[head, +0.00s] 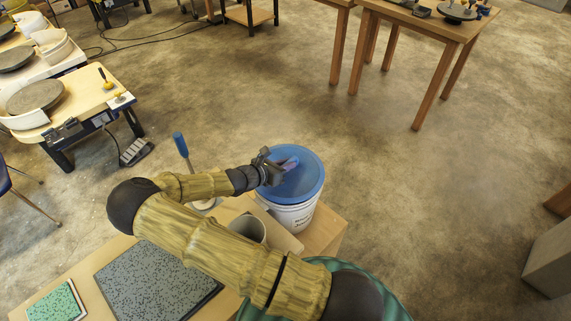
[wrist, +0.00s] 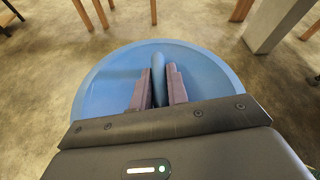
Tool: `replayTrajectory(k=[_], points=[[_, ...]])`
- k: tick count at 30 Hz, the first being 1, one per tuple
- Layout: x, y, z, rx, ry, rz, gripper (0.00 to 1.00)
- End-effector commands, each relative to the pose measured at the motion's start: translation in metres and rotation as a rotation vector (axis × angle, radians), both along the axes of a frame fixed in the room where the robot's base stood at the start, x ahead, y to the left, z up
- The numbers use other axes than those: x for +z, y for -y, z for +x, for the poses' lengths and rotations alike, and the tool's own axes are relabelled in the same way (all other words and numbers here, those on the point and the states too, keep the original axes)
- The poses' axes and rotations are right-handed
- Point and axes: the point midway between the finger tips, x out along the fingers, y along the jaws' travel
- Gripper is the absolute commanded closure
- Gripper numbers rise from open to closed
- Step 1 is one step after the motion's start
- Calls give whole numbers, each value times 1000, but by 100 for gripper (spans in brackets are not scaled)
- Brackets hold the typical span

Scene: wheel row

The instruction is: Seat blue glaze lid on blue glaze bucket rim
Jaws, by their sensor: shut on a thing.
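The blue glaze lid (head: 309,172) is a round blue disc over the top of the white bucket (head: 292,217) in the head view. It fills much of the wrist view (wrist: 105,82). My gripper (head: 288,164) is above the lid and shut on its upright handle. In the wrist view the two jaws (wrist: 158,88) press on both sides of the blue handle (wrist: 158,70). The lid hides the bucket's rim, so I cannot tell whether it is fully down on it. Dark lettering shows on the bucket's side.
The bucket stands on a wooden surface (head: 327,232). A grey cylindrical container (head: 249,229) and a blue-handled tool (head: 181,146) are close by on the left. A speckled dark board (head: 155,270) and a green tile (head: 56,304) lie at lower left. Open floor lies to the right.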

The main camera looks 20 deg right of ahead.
Motion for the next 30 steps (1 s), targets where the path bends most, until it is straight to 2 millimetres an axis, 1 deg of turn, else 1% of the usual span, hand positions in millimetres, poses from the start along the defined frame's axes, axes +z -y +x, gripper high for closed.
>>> replayTrajectory(k=[30], points=[[-12, 0, 0, 0, 0, 0, 100]])
